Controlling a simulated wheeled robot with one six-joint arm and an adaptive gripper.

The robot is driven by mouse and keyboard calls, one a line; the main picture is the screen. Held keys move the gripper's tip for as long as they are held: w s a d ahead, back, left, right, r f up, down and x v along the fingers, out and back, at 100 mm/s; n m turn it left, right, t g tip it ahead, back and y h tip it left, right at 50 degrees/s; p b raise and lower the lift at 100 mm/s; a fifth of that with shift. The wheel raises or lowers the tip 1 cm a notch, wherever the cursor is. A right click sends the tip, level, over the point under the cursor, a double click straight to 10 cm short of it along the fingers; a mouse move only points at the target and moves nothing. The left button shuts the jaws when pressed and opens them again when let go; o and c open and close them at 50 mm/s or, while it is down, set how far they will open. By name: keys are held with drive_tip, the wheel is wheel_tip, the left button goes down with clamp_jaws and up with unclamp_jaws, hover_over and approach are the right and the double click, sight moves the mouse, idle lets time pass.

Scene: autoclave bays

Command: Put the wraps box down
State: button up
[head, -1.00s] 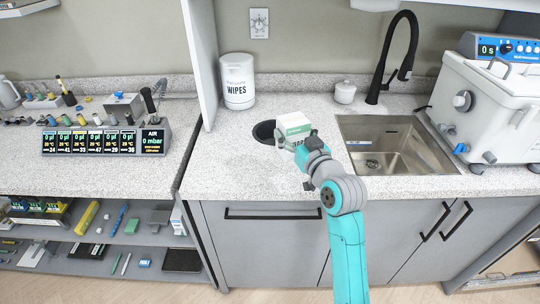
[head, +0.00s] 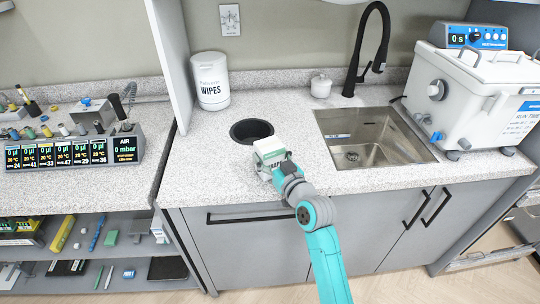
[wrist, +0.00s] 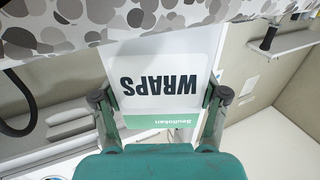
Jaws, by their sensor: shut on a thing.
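The wraps box (head: 269,150) is white with a green band. It is in my gripper (head: 279,163), over the front part of the speckled counter, just in front of the round black opening. In the wrist view the box (wrist: 160,75) shows its "WRAPS" lettering upside down, and the two fingers of my gripper (wrist: 160,102) are shut on its sides. I cannot tell for sure whether the underside of the box touches the counter.
The round black opening (head: 252,131) is set in the counter (head: 205,160). A wipes tub (head: 211,82) stands behind it. A sink (head: 370,138) with a black tap, a small white jar (head: 321,86) and a white machine (head: 470,100) are to the right. The counter left of the box is clear.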

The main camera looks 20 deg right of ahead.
drive_tip(key=shift+f, duration=0.1)
drive_tip(key=o, duration=1.3)
drive_tip(key=s, duration=0.8)
drive_tip(key=s+d, duration=0.1)
drive_tip(key=s, duration=0.3)
